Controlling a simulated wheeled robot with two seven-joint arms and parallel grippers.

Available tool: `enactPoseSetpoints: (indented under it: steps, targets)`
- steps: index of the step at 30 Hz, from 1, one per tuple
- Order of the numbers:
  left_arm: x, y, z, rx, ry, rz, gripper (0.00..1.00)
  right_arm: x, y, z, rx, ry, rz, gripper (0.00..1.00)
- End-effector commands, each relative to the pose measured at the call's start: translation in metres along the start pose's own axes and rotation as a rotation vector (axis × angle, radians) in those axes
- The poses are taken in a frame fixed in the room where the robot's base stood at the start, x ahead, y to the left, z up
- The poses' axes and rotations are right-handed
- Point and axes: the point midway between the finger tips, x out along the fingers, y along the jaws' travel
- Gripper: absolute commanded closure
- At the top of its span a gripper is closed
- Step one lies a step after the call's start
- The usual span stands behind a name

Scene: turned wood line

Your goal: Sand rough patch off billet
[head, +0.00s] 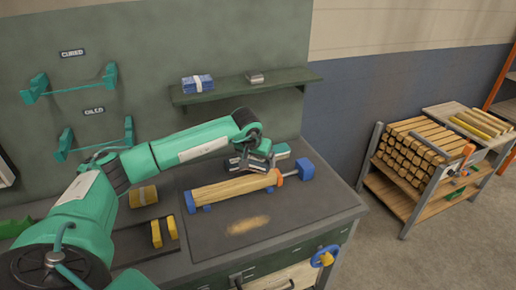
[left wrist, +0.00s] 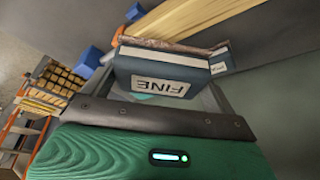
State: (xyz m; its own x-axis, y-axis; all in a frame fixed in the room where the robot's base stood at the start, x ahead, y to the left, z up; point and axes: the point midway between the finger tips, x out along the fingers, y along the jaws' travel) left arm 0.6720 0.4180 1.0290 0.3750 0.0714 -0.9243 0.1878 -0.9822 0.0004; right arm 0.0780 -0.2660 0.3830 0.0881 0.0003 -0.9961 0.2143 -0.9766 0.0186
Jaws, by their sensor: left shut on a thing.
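The billet (head: 232,189) is a pale wooden cylinder lying level in blue supports on a dark mat, its right end at an orange piece and a blue block. It also shows in the left wrist view (left wrist: 195,18). My left gripper (head: 260,160) is shut on a dark sanding block labelled FINE (left wrist: 165,78), which has a brownish face turned toward the billet. The block is at the billet's far side near its right end; I cannot tell whether it touches. I cannot make out a rough patch on the visible wood. My right gripper is out of view.
Pale dust (head: 248,224) lies on the mat (head: 290,215) before the billet. Yellow pieces (head: 163,231) lie in a dark tray at left. A shelf (head: 245,90) holds a blue-and-white box. CURED and OILED wall racks are empty. A cart (head: 415,150) holds stacked billets.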

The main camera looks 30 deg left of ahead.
Motion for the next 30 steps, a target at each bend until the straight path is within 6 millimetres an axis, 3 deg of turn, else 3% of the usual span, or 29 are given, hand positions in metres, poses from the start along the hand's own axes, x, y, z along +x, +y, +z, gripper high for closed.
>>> enactPoseSetpoints:
  steps: [9, 27, 30]
  targets:
    - [-0.028, -0.002, -0.008, -0.01, 0.002, -0.004, 0.31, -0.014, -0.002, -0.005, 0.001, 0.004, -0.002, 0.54]
    - [-0.03, -0.002, -0.008, -0.011, 0.001, -0.004, 0.31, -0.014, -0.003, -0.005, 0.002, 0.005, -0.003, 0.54]
    - [-0.032, 0.006, -0.004, -0.003, 0.0, -0.001, 0.31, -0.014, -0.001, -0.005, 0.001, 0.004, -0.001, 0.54]
